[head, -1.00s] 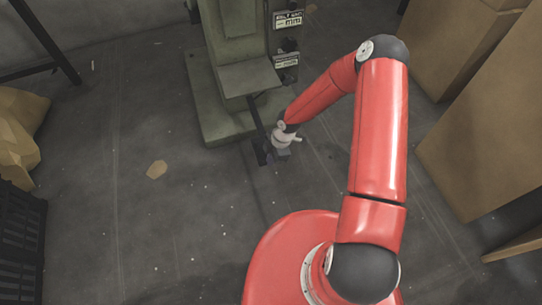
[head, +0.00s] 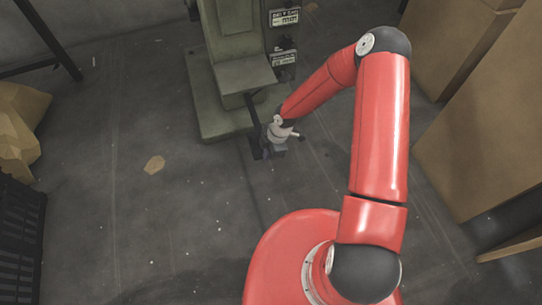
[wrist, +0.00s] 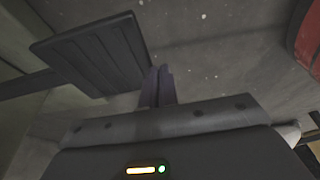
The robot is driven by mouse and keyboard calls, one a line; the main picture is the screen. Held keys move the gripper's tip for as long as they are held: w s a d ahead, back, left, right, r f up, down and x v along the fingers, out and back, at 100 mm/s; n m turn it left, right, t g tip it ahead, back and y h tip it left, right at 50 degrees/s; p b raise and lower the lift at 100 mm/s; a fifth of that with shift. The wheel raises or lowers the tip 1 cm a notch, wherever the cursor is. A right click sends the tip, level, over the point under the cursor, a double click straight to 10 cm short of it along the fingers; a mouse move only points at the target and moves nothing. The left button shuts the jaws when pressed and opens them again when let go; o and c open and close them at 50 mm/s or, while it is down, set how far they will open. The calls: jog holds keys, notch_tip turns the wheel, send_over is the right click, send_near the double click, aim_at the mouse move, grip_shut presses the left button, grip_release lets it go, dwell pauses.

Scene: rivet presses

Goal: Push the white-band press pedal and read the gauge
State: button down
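A grey-green press (head: 225,95) stands at the top middle of the head view, its upper part cut off. No white band or gauge can be made out. Its dark pedal (head: 257,150) is low at its front right, partly hidden by my arm's end. In the wrist view the ridged black pedal plate (wrist: 92,58) fills the upper left on its bar. My gripper (wrist: 160,72) has its two fingers together, empty, just right of the pedal plate's near right corner. Whether they touch it cannot be told. In the head view my gripper (head: 272,152) is beside the pedal, low over the floor.
Tall cardboard boxes (head: 490,125) stand at the right. A black crate (head: 20,240) and a tan crumpled bag (head: 18,130) are at the left edge. A tan scrap (head: 154,165) lies on the floor. The floor left of my base is otherwise clear.

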jog(key=p+v, duration=0.1)
jog(key=v, duration=0.7)
jog(key=shift+s+d+r, duration=0.25)
jog(key=shift+s+d, duration=0.1)
jog(key=shift+s, duration=0.35)
jog(key=s+d+r+m+t+h+p, duration=0.1)
jog(key=d+r+m+h, duration=0.2)
jog(key=r, duration=0.6)
jog(key=s+d+r+m+t+p, duration=0.15)
jog(key=d+r+m, duration=0.25)
jog(key=r, duration=0.4)
jog(key=s+d+r+m+t+h, duration=0.1)
jog(key=s+d+r+m+h, duration=0.2)
jog(key=r, duration=0.6)
jog(key=s+d+r+m+t+y+p, duration=0.1)
jog(key=s+r+m+t+y, duration=0.1)
jog(key=s+r+m, duration=0.9)
jog(key=s+r+t, duration=0.1)
jog(key=s+r, duration=0.2)
jog(key=r, duration=0.1)
jog(key=shift+s+d+r+y+p, duration=0.25)
jog(key=shift+s+y+p, duration=0.05)
jog(key=shift+p, duration=0.05)
